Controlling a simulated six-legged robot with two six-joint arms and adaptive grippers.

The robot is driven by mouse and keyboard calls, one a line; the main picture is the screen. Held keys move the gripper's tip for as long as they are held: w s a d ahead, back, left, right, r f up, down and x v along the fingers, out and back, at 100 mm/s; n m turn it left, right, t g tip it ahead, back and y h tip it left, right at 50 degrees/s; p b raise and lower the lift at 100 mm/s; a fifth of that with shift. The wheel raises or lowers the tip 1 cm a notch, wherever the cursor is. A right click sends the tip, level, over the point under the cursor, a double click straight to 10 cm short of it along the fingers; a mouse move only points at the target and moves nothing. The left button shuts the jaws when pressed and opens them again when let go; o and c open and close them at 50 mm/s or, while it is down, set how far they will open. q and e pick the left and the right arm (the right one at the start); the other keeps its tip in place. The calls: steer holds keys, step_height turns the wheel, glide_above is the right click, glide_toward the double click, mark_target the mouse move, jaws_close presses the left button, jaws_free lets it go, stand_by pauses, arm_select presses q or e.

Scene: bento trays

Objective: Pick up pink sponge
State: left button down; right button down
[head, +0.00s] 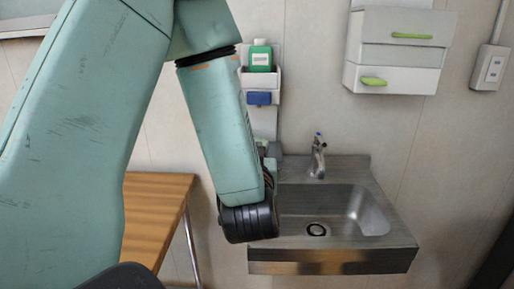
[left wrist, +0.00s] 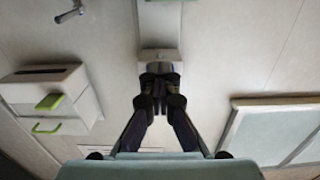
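I see no pink sponge in either view. A blue block (head: 259,98), perhaps a sponge, sits at the front of the small white wall holder (head: 275,78). My left arm comes down in front of the wall in the head view, and its wrist hides most of the gripper there. In the left wrist view, my left gripper (left wrist: 160,102) has its dark fingertips a little apart, with nothing clear held between them. Beyond the tips is a pale holder (left wrist: 159,57) on the wall. My right gripper is not in view.
A green bottle (head: 260,56) stands in the holder. A metal sink (head: 392,240) with a tap (head: 318,157) is below, right of my arm. A white cabinet (head: 398,52) with green handles hangs at upper right. A wooden table (head: 155,213) is at left.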

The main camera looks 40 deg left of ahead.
arm_select(q)
steer(key=shift+d, duration=0.15)
steer(key=c, duration=1.7)
jaws_free()
steer(key=o, duration=1.3)
steer(key=shift+o, duration=0.3)
